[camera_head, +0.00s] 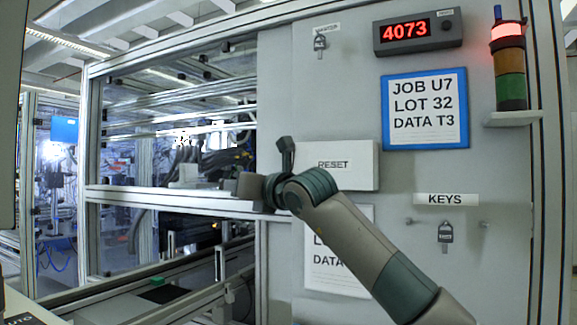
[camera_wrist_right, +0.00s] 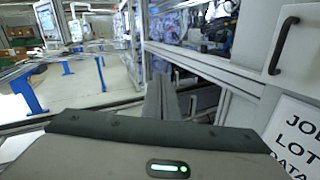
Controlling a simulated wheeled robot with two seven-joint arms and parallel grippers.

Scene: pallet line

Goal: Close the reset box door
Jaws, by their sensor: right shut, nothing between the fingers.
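The white reset box (camera_head: 345,178), with RESET on its front, is fixed to the grey panel right of the frame opening. In the right wrist view, a pale panel (camera_wrist_right: 303,62) with a black bar handle (camera_wrist_right: 284,46), above a printed sheet, looks like its front. I see no clear gap at the door, but my arm covers its lower left, so I cannot tell whether it is fully closed. My right gripper (camera_head: 240,187) is left of the box, apart from it; its fingers (camera_wrist_right: 162,98) are shut and empty. My left gripper is out of view.
A blue-framed job sheet (camera_head: 426,146), red display (camera_head: 418,33) and signal tower (camera_head: 509,62) are on the panel.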

